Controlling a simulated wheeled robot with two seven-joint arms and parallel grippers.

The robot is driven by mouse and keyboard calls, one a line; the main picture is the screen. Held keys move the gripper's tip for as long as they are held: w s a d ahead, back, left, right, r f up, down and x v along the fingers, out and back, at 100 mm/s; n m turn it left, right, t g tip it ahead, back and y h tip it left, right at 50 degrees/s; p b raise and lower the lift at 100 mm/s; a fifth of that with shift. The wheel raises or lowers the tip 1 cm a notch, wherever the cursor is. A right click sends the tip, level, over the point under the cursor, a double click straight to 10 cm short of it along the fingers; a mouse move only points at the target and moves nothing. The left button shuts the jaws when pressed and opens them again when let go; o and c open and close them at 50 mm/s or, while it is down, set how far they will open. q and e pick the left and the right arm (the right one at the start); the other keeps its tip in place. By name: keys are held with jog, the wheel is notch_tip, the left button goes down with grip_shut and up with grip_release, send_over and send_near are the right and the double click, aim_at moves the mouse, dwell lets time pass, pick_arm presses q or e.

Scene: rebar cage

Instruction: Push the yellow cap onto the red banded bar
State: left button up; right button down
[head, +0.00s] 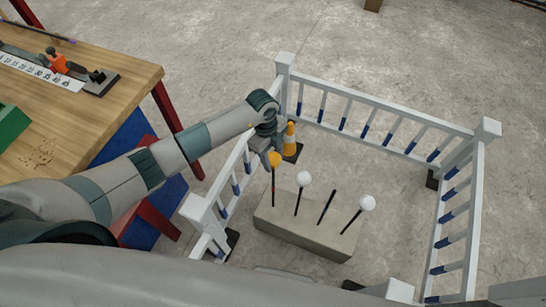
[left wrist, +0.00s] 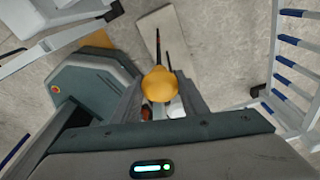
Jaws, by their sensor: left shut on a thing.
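The yellow cap (head: 275,159) is round and held between the fingers of my left gripper (head: 265,151). It also shows in the left wrist view (left wrist: 160,85), with a finger on each side. The cap appears at the top of the red banded bar (head: 274,187), the leftmost bar in the concrete block (head: 305,238). The bar runs from behind the cap in the left wrist view (left wrist: 158,42). I cannot tell whether the cap is seated or only touching. My right gripper is not in view.
Two bars nearby carry white caps (head: 304,178) (head: 367,202); a bare dark bar (head: 326,207) stands between them. A white railing (head: 380,105) with blue-banded posts encloses the block. An orange cone (head: 290,140) stands behind. A wooden workbench (head: 110,80) is at left.

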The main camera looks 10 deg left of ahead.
aim_at(273, 164)
pick_arm(q)
jog(key=shift+f+b, duration=1.35)
jog(key=shift+f, duration=0.75)
dwell(0.3)
jog(key=shift+s+a+f+b, duration=0.15)
jog(key=shift+s+f+b, duration=0.05)
jog(key=shift+f+b, duration=0.45)
jog(key=shift+r+p, duration=0.3)
jog(key=shift+p, duration=0.05)
jog(key=shift+w+d+r+p, duration=0.25)
jog(key=shift+r+p, duration=0.3)
jog(key=shift+p, duration=0.15)
jog(key=shift+a+r+p, duration=0.1)
jog(key=shift+r+p, duration=1.15)
jog(key=shift+r, duration=0.05)
jog(key=shift+p, duration=0.55)
dwell(1.2)
jog(key=shift+f+b, duration=0.3)
jog(key=shift+f, duration=0.15)
dwell(0.4)
